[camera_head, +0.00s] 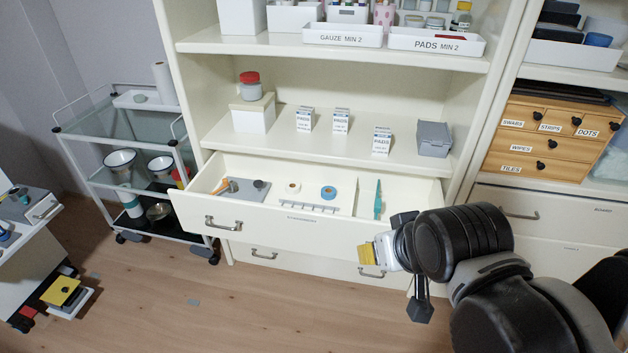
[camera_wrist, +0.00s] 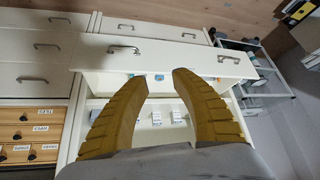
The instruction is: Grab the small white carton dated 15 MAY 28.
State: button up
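Three small white cartons stand upright on the shelf above the open drawer: a left carton (camera_head: 304,120), a middle carton (camera_head: 341,121) and a right carton (camera_head: 381,140) nearer the shelf's front. They carry dark print that reads like PADS; the dates are too small to read. My gripper (camera_head: 368,254) is in front of the open drawer, below and away from the cartons. In the wrist view its yellow fingers (camera_wrist: 160,82) are apart with nothing held between them. Small white box shapes show beyond them, too small to tell apart.
The open drawer (camera_head: 305,226) juts out below the shelf, holding tape rolls and small tools. A grey box (camera_head: 433,139) stands right of the cartons; a white box with a red-lidded jar (camera_head: 250,86) stands left. A glass trolley (camera_head: 125,150) is at left.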

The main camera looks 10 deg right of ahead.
aim_at(340, 124)
jog(key=i+j+z, duration=0.25)
jog(key=i+j, duration=0.15)
jog(key=j, duration=0.2)
jog(key=i+j+z, duration=0.1)
jog(key=j, duration=0.25)
jog(key=i+j+z, duration=0.1)
jog(key=i+j, duration=0.2)
jog(key=i+j+z, duration=0.15)
jog(key=j, duration=0.25)
jog(key=i+j+z, duration=0.1)
jog(key=j, duration=0.25)
jog(key=i+j+z, duration=0.1)
jog(key=j, duration=0.3)
jog(key=i, duration=0.1)
